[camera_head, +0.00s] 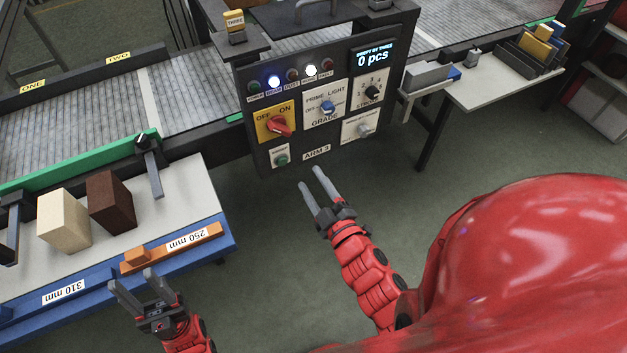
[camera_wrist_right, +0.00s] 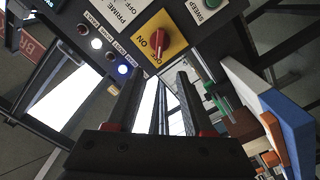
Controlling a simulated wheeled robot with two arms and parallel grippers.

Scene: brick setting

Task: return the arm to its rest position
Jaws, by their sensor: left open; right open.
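My right gripper (camera_head: 311,178) is open and empty in the head view, in front of and below the control panel (camera_head: 300,164) marked ARM 3. Its two fingers also show in the right wrist view (camera_wrist_right: 157,82), spread apart with nothing between them and the panel beyond. My left gripper (camera_head: 131,279) is open and empty at the lower left, beside the front edge of the blue-edged bench (camera_head: 194,256). Neither gripper visibly touches anything.
The panel carries a red knob (camera_head: 280,126), a blue knob (camera_head: 327,107) and a display (camera_head: 373,56) reading 0 pcs. A pale block (camera_head: 63,221) and a dark brown block (camera_head: 111,200) stand on the bench. Open floor (camera_head: 480,160) lies right of the panel.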

